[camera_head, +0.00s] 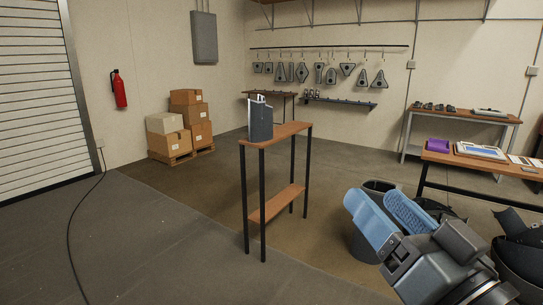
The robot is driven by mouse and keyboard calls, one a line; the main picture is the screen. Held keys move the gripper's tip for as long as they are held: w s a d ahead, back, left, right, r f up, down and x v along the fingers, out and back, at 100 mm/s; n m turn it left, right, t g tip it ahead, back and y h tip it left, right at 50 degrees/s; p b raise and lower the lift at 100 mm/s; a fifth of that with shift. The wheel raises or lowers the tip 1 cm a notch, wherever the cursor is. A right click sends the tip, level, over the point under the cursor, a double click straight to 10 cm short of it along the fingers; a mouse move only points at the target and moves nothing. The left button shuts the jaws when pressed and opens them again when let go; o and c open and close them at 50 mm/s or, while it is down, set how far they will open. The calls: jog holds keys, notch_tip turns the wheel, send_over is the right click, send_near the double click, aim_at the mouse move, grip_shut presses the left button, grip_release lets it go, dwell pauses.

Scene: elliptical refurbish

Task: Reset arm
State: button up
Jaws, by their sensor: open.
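My gripper (391,218) is at the lower right of the head view, with its two blue fingers spread apart. I see nothing between the fingers. My dark grey arm (450,265) reaches in from the lower right corner. The gripper hangs in front of a dark round bin, partly covering it.
A narrow wooden stand (293,128) with black legs holds a dark grey and white device (260,119). Dark bins (363,245) stand at the right, beside my arm. A wooden table (437,157) carries a purple box (438,145). Boxes (188,97) are stacked at the back left. Floor at left is mostly clear.

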jog(key=s+d+f+m+g+h, duration=0.2)
jog(key=s+f+m+h, duration=0.5)
jog(key=s+f, duration=0.85)
jog(key=s+d+f+n+g, duration=0.1)
jog(key=s+d+f+n, duration=0.2)
jog(key=s, duration=0.6)
jog(key=s+d+f+n+g, duration=0.1)
jog(key=s+d+f+n, duration=0.2)
jog(key=s, duration=0.6)
jog(key=shift+f+g, duration=0.4)
jog(key=shift+f, duration=0.05)
jog(key=shift+s, duration=0.1)
jog(key=shift+c, duration=0.2)
